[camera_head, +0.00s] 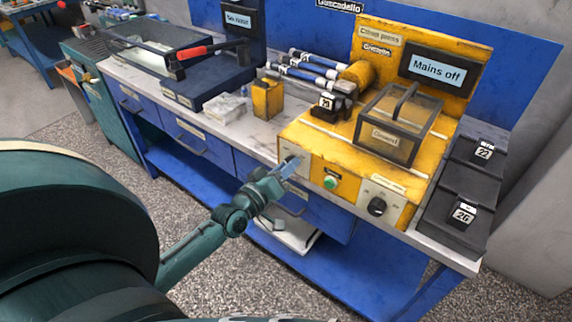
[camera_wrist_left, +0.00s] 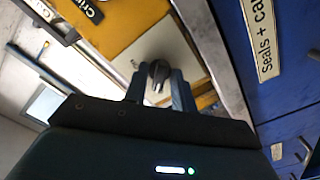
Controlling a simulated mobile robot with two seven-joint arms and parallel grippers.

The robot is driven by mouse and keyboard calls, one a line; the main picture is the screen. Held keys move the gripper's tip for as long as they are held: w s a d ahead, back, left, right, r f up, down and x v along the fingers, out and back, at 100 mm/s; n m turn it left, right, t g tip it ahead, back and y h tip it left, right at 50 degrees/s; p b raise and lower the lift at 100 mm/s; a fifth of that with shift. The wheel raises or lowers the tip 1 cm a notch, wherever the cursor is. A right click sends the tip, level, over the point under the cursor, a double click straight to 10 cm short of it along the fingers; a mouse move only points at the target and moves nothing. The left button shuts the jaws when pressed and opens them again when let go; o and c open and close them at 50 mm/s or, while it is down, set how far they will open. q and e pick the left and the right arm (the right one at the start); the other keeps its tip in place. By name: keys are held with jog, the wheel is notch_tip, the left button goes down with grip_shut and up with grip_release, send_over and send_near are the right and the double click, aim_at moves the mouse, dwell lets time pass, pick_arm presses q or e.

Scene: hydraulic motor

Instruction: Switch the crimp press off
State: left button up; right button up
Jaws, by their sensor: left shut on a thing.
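The yellow crimp press (camera_head: 300,132) stands on the bench, and its screen (camera_head: 437,69) reads "Mains off". My left gripper (camera_head: 288,168) is at the left end of the press's front face. In the left wrist view my gripper (camera_wrist_left: 160,88) has its two fingers on either side of a dark rotary knob (camera_wrist_left: 158,70), shut on it. The knob sits on a pale plate (camera_wrist_left: 185,50); in the head view my gripper hides it. A green button (camera_head: 331,183) and a second black knob (camera_head: 377,206) on a pale plate are further right. My right gripper is not in view.
A clear-lidded guard box (camera_head: 400,122) with a handle sits on the press. Black trays (camera_head: 468,185) labelled 22 and 26 are at its right. Blue drawers (camera_head: 205,145) lie below the bench top.

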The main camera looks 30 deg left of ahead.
pick_arm(q)
jog(key=shift+n, duration=0.5)
jog(key=o, duration=0.7)
jog(key=s, duration=0.8)
jog(key=s+a, duration=0.1)
jog(key=s, duration=0.4)
